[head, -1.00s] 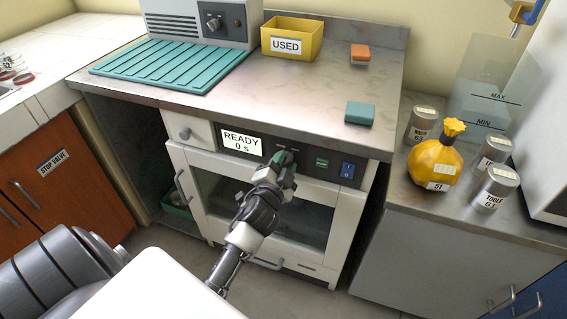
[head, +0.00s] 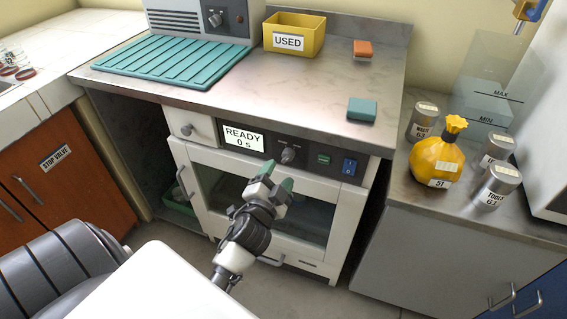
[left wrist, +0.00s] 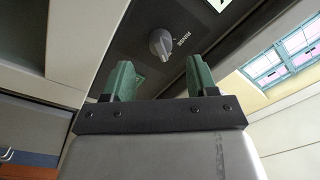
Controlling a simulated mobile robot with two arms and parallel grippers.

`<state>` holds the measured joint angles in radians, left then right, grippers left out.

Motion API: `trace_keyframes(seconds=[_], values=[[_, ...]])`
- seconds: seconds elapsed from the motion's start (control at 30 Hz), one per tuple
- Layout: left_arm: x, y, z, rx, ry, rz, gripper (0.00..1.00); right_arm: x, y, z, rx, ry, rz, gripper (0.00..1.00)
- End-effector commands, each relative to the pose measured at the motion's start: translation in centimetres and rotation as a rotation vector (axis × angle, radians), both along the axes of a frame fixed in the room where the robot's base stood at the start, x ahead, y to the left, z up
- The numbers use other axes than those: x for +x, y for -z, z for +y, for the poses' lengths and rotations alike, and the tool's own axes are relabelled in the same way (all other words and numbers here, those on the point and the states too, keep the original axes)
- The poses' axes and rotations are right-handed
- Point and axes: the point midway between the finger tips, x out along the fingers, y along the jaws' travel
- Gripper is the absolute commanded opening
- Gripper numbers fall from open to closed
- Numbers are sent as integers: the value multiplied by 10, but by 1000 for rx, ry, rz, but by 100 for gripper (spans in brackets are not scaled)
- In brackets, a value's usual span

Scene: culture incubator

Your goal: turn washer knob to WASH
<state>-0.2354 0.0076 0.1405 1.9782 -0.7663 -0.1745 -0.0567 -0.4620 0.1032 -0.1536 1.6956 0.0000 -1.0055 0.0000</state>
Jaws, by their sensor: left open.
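The washer (head: 182,152) is a white front-loading unit under the steel counter, with a dark control panel. Its round grey knob (head: 288,155) sits mid-panel, between the display (head: 243,139) reading "READY 0 s" and a small green button (head: 323,159). My right gripper is not seen.
A blue switch (head: 349,167) is at the panel's right end. The washer door has a glass window and a handle. On the counter are a yellow USED bin (head: 293,35), a teal mat (head: 165,62) and two small blocks. A yellow flask (head: 437,155) stands right.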

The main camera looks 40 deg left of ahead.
Motion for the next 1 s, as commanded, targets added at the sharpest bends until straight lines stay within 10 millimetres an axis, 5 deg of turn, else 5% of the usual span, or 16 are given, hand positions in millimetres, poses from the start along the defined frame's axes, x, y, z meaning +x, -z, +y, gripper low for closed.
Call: trace_keyframes(seconds=[0.3,1.0], values=[[-45,3,-12,1,-1,1,58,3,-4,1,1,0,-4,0],[-49,8,-13,-13,-2,14,58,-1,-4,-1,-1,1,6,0]])
